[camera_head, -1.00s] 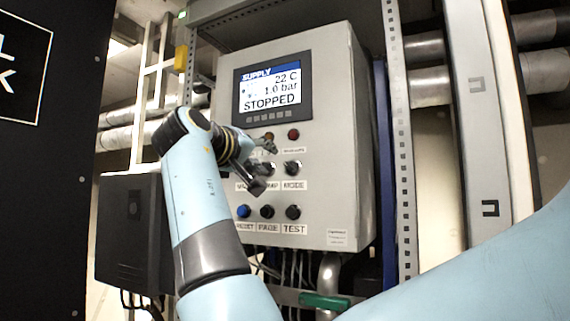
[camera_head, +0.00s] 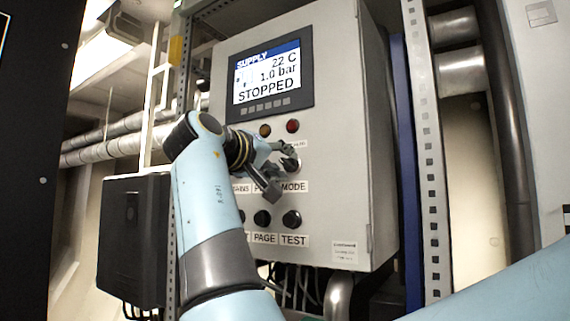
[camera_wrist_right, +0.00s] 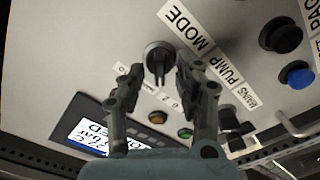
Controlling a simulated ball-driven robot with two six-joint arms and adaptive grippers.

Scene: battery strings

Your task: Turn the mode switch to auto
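The mode switch (camera_head: 290,164) is a black knob above the MODE label on the grey control cabinet, partly hidden by my right gripper. In the right wrist view the mode switch (camera_wrist_right: 158,58) shows its raised grip bar, with small position marks beside it. My right gripper (camera_head: 281,171) is at the switch. In the wrist view the right gripper (camera_wrist_right: 160,76) is open, with one finger to each side of the knob. I cannot tell whether the fingers touch it. My left gripper is not in view.
The cabinet's screen (camera_head: 268,75) reads SUPPLY, 22 C, 1.0 bar, STOPPED. The TEST knob (camera_head: 291,219) and PAGE knob (camera_head: 262,217) sit below. The pump switch (camera_wrist_right: 232,118) is beside the mode switch. A black box (camera_head: 135,240) stands left of the cabinet.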

